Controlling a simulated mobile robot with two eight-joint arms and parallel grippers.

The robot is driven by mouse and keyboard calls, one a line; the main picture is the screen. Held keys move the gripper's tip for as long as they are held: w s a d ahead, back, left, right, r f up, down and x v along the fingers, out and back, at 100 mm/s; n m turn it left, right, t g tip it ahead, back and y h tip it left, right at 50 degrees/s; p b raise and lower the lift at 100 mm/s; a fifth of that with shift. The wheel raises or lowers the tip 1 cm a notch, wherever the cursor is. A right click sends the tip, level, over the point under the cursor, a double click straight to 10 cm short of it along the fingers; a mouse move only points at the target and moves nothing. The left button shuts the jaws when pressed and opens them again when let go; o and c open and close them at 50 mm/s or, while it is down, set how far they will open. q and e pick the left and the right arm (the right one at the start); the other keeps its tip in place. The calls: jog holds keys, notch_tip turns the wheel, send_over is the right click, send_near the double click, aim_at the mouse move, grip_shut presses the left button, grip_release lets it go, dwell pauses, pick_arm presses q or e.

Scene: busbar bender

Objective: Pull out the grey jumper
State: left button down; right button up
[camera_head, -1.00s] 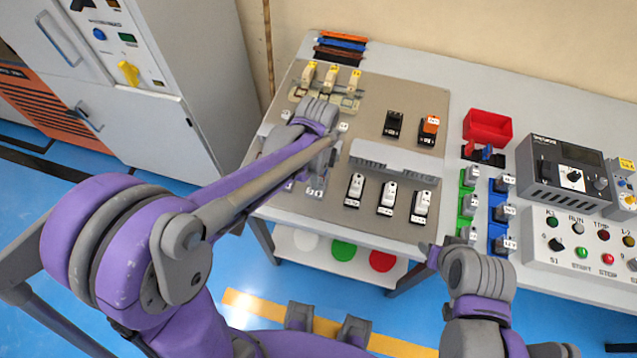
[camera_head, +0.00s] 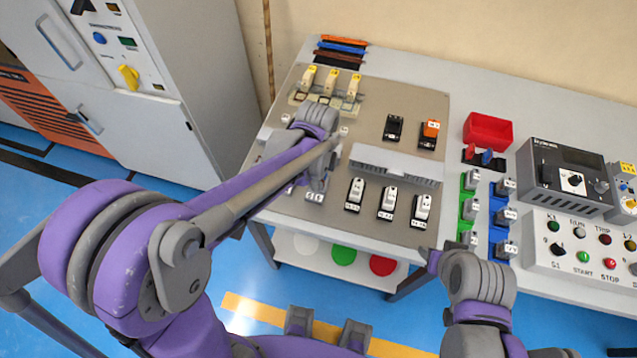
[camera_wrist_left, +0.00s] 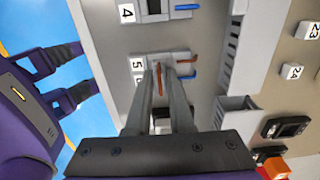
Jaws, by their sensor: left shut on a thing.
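My left gripper (camera_wrist_left: 160,73) is shut at the terminal block (camera_wrist_left: 181,60) beside labels 5 and 6 in the left wrist view. The grey jumper is mostly hidden between the fingertips and cannot be made out clearly there. A short orange-brown piece and a blue piece lie at the block, close to the fingertips. In the head view my left forearm and wrist cover the fingertips over the left part of the panel (camera_head: 370,245).
Several white switches stand along the panel's front, below a grey duct (camera_head: 392,165). Cream and yellow parts (camera_head: 330,82) sit at its back left. A red bin (camera_head: 487,130) and control boxes occupy the right. A tall cabinet (camera_head: 190,70) stands left of the table.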

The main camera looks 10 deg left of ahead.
pick_arm(q)
jog(key=shift+r, duration=0.2)
pick_arm(e)
jog(key=shift+r, duration=0.15)
pick_arm(q)
jog(key=shift+r+p, duration=0.65)
jog(key=shift+r, duration=0.4)
pick_arm(e)
jog(key=shift+w+r, duration=0.3)
jog(key=shift+r, duration=0.5)
pick_arm(q)
jog(key=shift+r+p, duration=0.3)
jog(key=shift+r, duration=0.3)
jog(key=shift+r+p, duration=1)
jog(key=shift+r, duration=0.95)
pick_arm(e)
jog(key=r, duration=0.1)
jog(key=w+r, duration=0.1)
jog(key=r, duration=0.1)
jog(key=shift+w+r, duration=0.25)
jog(key=shift+w, duration=0.05)
jog(key=shift+s, duration=0.1)
